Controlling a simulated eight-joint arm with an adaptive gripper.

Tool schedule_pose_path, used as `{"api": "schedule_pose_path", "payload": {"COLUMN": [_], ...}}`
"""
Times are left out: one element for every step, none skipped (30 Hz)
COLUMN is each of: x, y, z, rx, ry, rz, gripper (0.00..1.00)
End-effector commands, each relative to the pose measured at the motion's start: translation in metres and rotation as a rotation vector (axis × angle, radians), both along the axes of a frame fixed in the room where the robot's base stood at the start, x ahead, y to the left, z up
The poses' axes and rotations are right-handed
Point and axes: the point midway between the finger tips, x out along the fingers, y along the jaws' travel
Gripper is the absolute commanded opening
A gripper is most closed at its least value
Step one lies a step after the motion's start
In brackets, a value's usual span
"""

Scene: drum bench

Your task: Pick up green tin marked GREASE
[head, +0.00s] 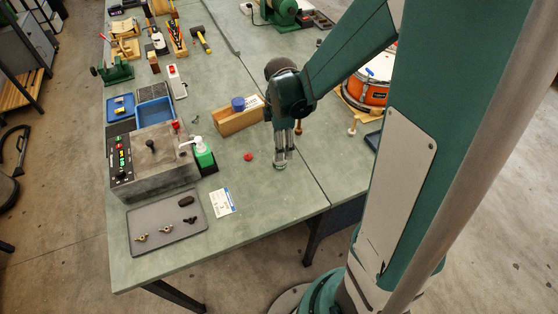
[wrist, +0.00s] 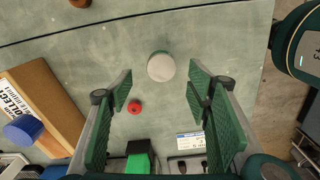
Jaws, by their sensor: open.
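A small round tin with a pale lid and a trace of green at its edge stands on the bench in the wrist view (wrist: 161,67). No GREASE marking is readable from above. In the head view the tin (head: 280,164) shows only partly, just under my gripper (head: 281,153). My gripper (wrist: 160,84) is open and points down. In the wrist view its green-padded fingers are to the left and right of the tin, with clear gaps on both sides. The tin appears slightly beyond the fingertips, and I see no contact.
A red knob-like piece (head: 248,156) lies left of the tin. A green pump bottle (head: 204,154), a wooden box (head: 239,118) with a blue cap, a white card (head: 223,203) and a grey tray (head: 166,222) are further left. A bench seam (head: 301,163) runs to the right.

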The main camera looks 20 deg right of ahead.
Motion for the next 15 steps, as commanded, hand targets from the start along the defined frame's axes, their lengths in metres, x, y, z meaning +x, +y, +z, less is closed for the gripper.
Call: {"api": "schedule_pose_path", "payload": {"x": [0.0, 0.0, -0.0001, -0.0001, -0.0001, -0.0001, -0.0001, 0.0, 0.0, 0.0, 0.0, 0.0001, 0.0001, 0.0001, 0.0002], "y": [-0.0001, -0.0002, -0.0002, -0.0002, -0.0001, -0.0001, -0.0001, -0.0001, -0.0001, -0.0001, -0.0001, -0.0001, -0.0001, -0.0001, -0.0001], "z": [-0.0006, -0.0007, -0.0007, -0.0006, -0.0005, -0.0005, -0.0005, -0.0005, -0.0005, -0.0007, -0.0011, -0.002, -0.0029, -0.0042, -0.0064], "rx": [0.0, 0.0, 0.0, 0.0, 0.0, 0.0, 0.0, 0.0, 0.0, 0.0, 0.0, 0.0, 0.0, 0.0, 0.0], "ry": [0.001, 0.001, 0.002, 0.001, 0.001, 0.001, 0.001, 0.001, 0.001, 0.001, 0.001, 0.001, 0.001, 0.001, 0.001], "rz": [0.002, 0.003, 0.003, 0.003, 0.003, 0.003, 0.003, 0.003, 0.003, 0.002, 0.002, 0.002, 0.002, 0.002, 0.002], "gripper": [0.5, 0.5, 0.5, 0.5, 0.5, 0.5, 0.5, 0.5, 0.5, 0.5, 0.5, 0.5, 0.5, 0.5, 0.5]}}
